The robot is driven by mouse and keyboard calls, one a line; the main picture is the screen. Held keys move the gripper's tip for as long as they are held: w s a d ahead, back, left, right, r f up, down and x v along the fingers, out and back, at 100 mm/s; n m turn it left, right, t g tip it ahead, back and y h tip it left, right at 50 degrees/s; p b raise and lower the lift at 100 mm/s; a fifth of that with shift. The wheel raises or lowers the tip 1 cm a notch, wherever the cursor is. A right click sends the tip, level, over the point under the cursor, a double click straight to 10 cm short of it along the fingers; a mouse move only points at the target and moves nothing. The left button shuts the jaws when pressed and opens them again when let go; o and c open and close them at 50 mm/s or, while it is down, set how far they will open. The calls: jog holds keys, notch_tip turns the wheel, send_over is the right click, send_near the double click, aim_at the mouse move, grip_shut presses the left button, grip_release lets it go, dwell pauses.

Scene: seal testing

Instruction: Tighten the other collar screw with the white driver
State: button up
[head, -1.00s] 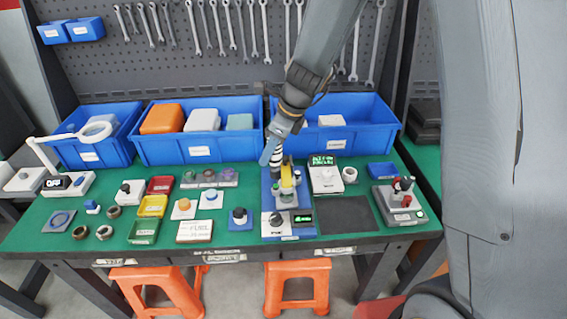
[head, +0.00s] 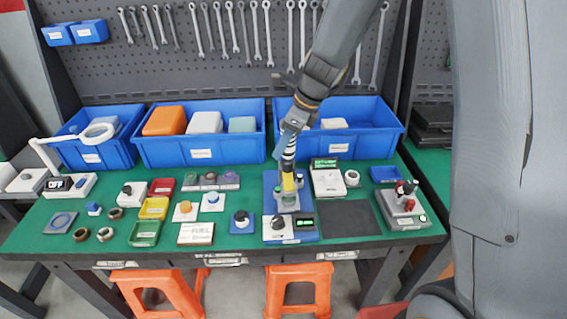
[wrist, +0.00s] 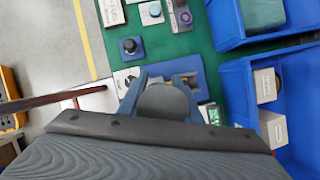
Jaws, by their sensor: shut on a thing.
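My gripper (head: 287,146) is shut on a driver with a black-and-white banded handle (head: 289,152), held near upright. In the wrist view my gripper (wrist: 163,88) has a round grey end, apparently the driver's, between its fingers. Below the handle is a yellow part (head: 289,182) above the blue test fixture (head: 271,190). I cannot tell whether that part belongs to the driver or the fixture. The fixture carries grey cylindrical parts (head: 286,199), a white dial box (head: 278,228) and a small green display (head: 304,221). The collar screws and the driver's tip are too small or hidden.
A white device with a green display (head: 326,177) stands just right of the fixture. Blue bins (head: 200,153) line the back. Small trays (head: 145,232) and knobs fill the left; a grey unit with red knobs (head: 402,205) stands right.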

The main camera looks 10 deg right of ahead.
jog(key=d, duration=0.1)
jog(key=w+d+r, duration=0.1)
jog(key=d, duration=0.1)
jog(key=shift+w+d+r, duration=0.15)
jog(key=shift+w, duration=0.15)
jog(key=f+b, duration=0.4)
jog(key=b, duration=0.1)
jog(key=shift+w+d+f, duration=0.1)
jog(key=shift+d+f, duration=0.2)
jog(key=shift+d, duration=0.05)
jog(key=shift+f+b, duration=0.75)
jog(key=shift+f, duration=0.3)
dwell(1.1)
jog(key=shift+f+p, duration=0.5)
jog(key=shift+p, duration=0.5)
dwell(3.4)
